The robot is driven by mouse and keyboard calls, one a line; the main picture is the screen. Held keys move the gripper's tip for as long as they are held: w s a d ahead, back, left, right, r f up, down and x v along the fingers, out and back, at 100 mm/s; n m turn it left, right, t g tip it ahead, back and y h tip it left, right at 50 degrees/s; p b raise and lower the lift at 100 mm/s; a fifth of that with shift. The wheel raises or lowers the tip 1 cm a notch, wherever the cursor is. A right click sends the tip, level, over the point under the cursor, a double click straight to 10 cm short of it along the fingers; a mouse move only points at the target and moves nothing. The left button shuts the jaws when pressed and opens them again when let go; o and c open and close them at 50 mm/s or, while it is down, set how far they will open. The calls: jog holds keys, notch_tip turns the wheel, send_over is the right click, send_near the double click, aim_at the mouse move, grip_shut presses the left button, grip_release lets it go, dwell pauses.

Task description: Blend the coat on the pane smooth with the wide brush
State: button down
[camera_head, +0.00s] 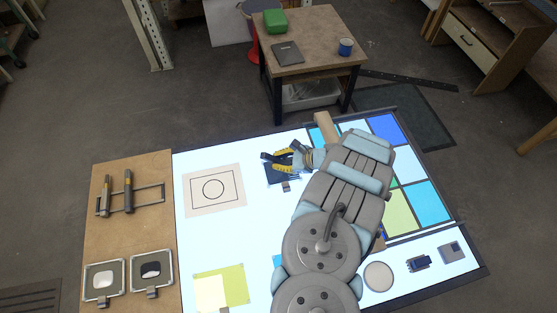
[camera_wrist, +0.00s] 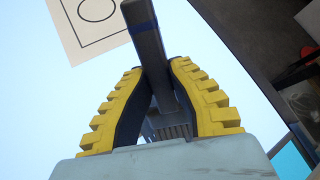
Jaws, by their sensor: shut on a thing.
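My gripper (camera_head: 288,158) is over the light table's upper middle. In the wrist view its yellow ridged fingers (camera_wrist: 160,105) are shut on a grey brush handle (camera_wrist: 148,50) with a blue band. I take this for the wide brush; its bristles cannot be made out. Just below the gripper in the head view is a dark blue square piece (camera_head: 283,178) with a small grey tab, partly hidden by the gripper. I cannot tell whether the brush touches it. A stained-glass panel (camera_head: 433,204) of blue, cyan and green panes lies at right, partly behind my arm. No coat texture is discernible.
A sheet with a circle (camera_head: 214,190) lies left of the gripper. A rack (camera_head: 130,197) with two tools and two framed trays (camera_head: 104,281) (camera_head: 152,271) are on the wooden board. A yellow-green square (camera_head: 235,284), a round dish (camera_head: 379,276) and small blocks lie nearer the front.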

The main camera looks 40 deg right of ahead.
jog(key=shift+f, duration=0.1)
dwell(0.3)
jog(key=shift+s+d+b, duration=0.25)
jog(key=shift+d, duration=0.3)
jog(key=shift+s+d+b, duration=0.2)
jog(key=shift+s+d, duration=0.05)
jog(key=shift+d, duration=0.25)
jog(key=shift+r+p, duration=1.5)
jog(key=shift+r, duration=1.05)
